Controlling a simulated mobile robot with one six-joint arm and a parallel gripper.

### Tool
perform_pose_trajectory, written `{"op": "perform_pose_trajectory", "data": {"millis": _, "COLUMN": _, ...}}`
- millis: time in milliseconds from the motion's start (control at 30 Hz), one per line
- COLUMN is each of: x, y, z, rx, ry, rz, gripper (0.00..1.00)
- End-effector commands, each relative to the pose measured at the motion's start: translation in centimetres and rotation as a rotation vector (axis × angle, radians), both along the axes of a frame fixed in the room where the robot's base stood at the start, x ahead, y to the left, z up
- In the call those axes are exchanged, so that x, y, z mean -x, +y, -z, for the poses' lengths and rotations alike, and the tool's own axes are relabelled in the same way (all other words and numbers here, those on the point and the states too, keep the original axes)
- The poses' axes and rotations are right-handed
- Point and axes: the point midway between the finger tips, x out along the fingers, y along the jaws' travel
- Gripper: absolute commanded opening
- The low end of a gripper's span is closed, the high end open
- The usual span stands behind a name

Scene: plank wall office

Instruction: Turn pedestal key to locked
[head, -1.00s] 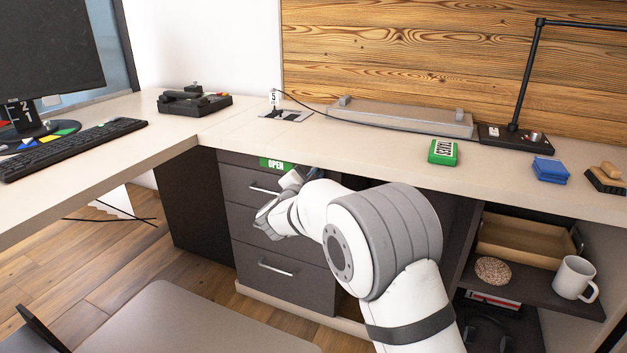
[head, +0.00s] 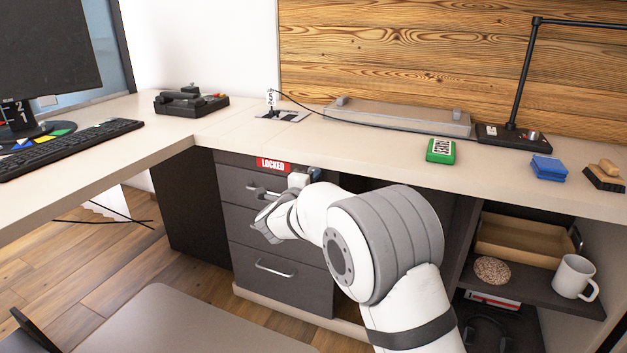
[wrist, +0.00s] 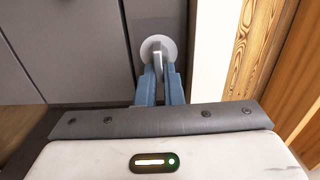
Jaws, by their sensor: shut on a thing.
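The dark grey drawer pedestal (head: 285,238) stands under the desk. A red sign reading LOCKED (head: 273,164) shows on its top edge. In the wrist view, a round pale lock face (wrist: 149,45) sits on the dark panel, with the thin grey key (wrist: 157,60) standing out from it. My gripper (wrist: 160,82) has its blue fingers on either side of the key and is shut on it. In the head view, my gripper (head: 315,173) is at the upper right of the pedestal front; my wrist hides the key and lock there.
The desk top overhangs the pedestal. Bar handles (head: 274,269) stick out from the drawers. A grey chair seat (head: 190,325) fills the front. An open shelf at the right holds a white mug (head: 574,277) and a wooden tray (head: 527,240).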

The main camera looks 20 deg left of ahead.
Motion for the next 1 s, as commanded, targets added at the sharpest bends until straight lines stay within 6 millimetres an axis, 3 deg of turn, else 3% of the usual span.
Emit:
{"op": "perform_pose_trajectory", "data": {"millis": 600, "x": 0.03, "y": -0.04, "z": 0.31, "rx": -0.042, "ry": 0.001, "rz": 0.001, "gripper": 0.00}}
{"op": "perform_pose_trajectory", "data": {"millis": 633, "x": 0.03, "y": -0.04, "z": 0.32, "rx": -0.042, "ry": 0.001, "rz": 0.001, "gripper": 0.08}}
{"op": "perform_pose_trajectory", "data": {"millis": 867, "x": 0.00, "y": -0.04, "z": 0.22, "rx": -0.042, "ry": -0.001, "rz": 0.001, "gripper": 0.27}}
{"op": "perform_pose_trajectory", "data": {"millis": 1000, "x": -0.01, "y": -0.05, "z": 0.17, "rx": -0.042, "ry": -0.002, "rz": 0.001, "gripper": 0.29}}
